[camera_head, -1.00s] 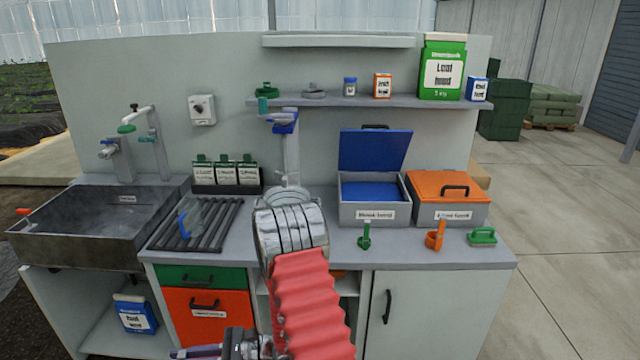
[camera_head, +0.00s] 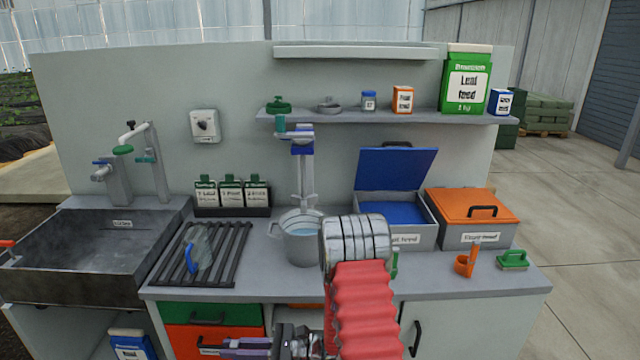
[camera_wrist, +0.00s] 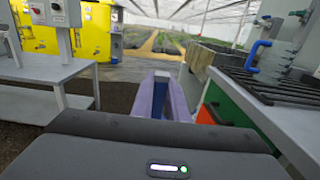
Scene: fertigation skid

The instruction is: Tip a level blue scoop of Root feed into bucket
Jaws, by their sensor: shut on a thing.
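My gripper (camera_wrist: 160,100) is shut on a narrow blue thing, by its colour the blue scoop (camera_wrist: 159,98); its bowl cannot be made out. In the head view my gripper (camera_head: 235,348) points left, low in front of the cabinet drawers. A grey metal bucket (camera_head: 303,252) with water in it stands on the counter, clear of my gripper. The bin with the raised blue lid (camera_head: 393,172) stands right of the bucket, open, with blue contents (camera_head: 398,212); its label is partly hidden by my arm.
An orange-lidded bin (camera_head: 470,205), an orange scoop (camera_head: 466,263) and a green-handled tool (camera_head: 513,260) stand at the right. A green scoop is mostly behind my arm.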

